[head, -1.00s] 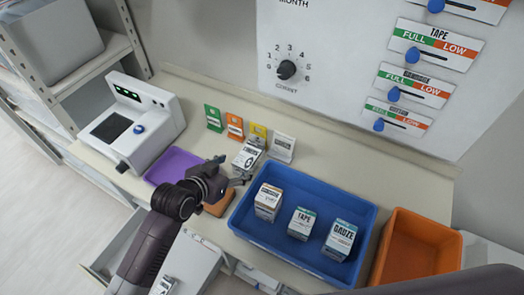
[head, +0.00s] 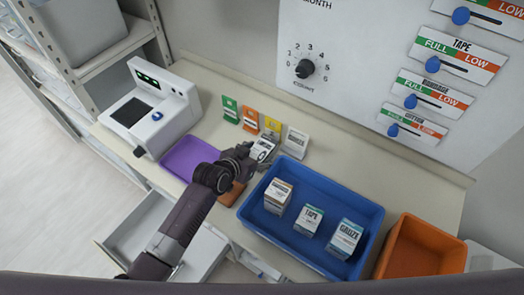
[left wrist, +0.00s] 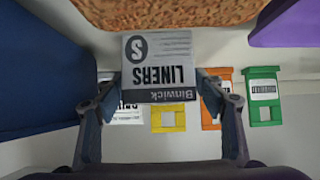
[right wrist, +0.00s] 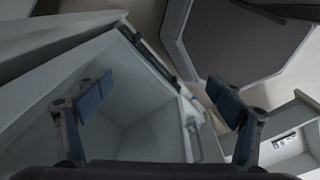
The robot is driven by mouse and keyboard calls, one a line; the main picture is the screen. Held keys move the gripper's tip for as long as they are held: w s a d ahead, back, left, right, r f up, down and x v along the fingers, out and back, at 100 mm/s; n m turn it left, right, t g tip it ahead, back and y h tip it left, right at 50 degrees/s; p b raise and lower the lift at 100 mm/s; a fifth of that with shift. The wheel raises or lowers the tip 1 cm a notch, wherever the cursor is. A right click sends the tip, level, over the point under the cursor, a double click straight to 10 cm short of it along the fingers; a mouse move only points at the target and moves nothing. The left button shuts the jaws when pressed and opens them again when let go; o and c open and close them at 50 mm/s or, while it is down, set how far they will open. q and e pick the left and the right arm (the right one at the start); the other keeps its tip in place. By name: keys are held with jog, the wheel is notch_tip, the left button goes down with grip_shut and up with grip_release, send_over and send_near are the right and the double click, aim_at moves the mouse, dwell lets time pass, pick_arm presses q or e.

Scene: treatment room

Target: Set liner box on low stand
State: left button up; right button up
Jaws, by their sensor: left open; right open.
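The liner box (head: 264,147) is a small white and grey carton at the back of the counter, in front of the upright cards. In the left wrist view the liner box (left wrist: 160,62) shows "LINERS" and an "S" upside down. My left gripper (head: 253,160) is open at the box. Its fingers (left wrist: 160,93) are on either side of the box's dark end; I cannot tell whether they touch. A brown, cork-like block (head: 232,193), apparently the low stand, is partly hidden by my left arm; it also shows in the left wrist view (left wrist: 165,10). My right gripper (right wrist: 165,95) is open and empty.
A blue tray (head: 352,212) with several cartons is right of the box, and an orange bin (head: 425,245) is beyond it. A purple tray (head: 187,158) and a white device (head: 150,110) are at left. An open drawer (head: 135,225) juts out below.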

pick_arm(q)
jog(key=shift+w+d+f, duration=0.2)
jog(key=shift+w, duration=0.05)
jog(key=c, duration=1.4)
jog(key=shift+r, duration=0.15)
